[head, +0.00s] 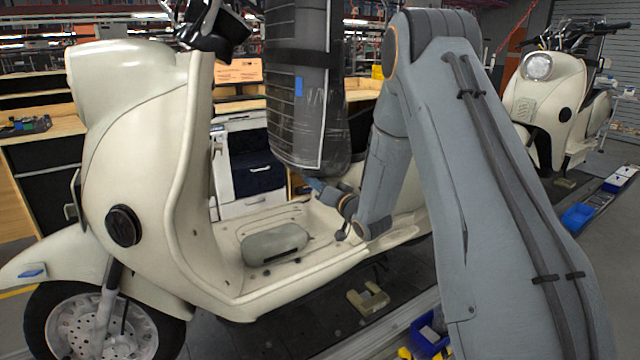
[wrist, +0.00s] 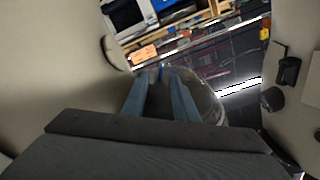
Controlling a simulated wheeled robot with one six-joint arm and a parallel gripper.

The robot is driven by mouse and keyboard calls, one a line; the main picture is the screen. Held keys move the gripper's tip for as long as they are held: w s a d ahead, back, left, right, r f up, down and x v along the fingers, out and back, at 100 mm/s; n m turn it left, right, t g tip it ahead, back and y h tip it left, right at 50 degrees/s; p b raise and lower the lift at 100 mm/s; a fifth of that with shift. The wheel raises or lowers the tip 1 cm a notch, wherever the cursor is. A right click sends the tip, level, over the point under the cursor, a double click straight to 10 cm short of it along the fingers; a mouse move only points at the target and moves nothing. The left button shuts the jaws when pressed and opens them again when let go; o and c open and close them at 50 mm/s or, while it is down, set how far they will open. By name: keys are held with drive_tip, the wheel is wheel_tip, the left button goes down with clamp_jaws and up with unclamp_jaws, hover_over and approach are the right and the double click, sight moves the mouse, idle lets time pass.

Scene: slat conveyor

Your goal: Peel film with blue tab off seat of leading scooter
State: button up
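The leading scooter (head: 140,130) is cream and faces left, nearest me. Its dark ribbed seat (head: 283,45) stands upright in the head view, wrapped in clear, wrinkled film (head: 312,130) with a pale edge line. A blue tab (head: 299,87) shows on the film, above my gripper. My gripper (head: 318,186) is low by the seat's bottom end, partly hidden by my arm. In the wrist view, the two blue-grey fingers of my gripper (wrist: 160,76) are apart. A dark surface and clear film show around them. A narrow blue piece (wrist: 161,68) shows between the tips; contact cannot be told.
A grey rounded object (head: 275,245) lies on the scooter's footboard. Another blue tab (head: 32,271) is on the front fender. A second cream scooter (head: 550,90) stands behind at right. Blue bins (head: 578,216) sit along the conveyor edge. A drawer cabinet (head: 250,155) stands behind.

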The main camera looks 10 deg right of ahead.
drive_tip(key=shift+p+x, duration=0.5)
drive_tip(key=shift+x, duration=2.45)
clamp_jaws()
